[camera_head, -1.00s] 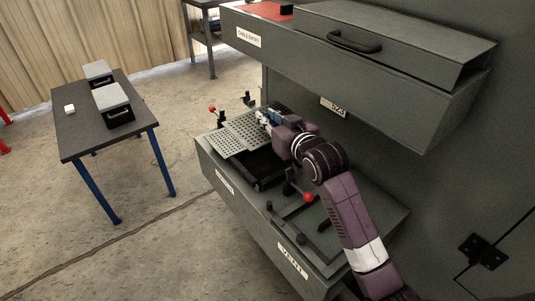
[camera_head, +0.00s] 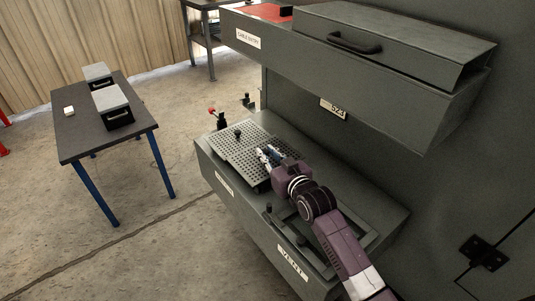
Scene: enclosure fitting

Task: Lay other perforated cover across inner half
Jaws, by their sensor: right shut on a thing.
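Grey perforated covering (camera_head: 236,150) lies over the left part of the lower cabinet ledge, above the front label. A dark upright knob (camera_head: 238,133) stands at its far part. My right gripper (camera_head: 266,156) is shut on the perforated cover at its right side, low over the ledge. The cover's held edge is partly hidden by the gripper, and I cannot tell whether it rests flat. My left gripper is out of view.
The ledge's "VENT" section (camera_head: 292,262) has a raised frame to the right, partly behind my arm. A red-knobbed clamp (camera_head: 212,111) stands at the left end. The upper cabinet (camera_head: 385,85) overhangs behind. A table with boxes (camera_head: 75,138) stands apart at left.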

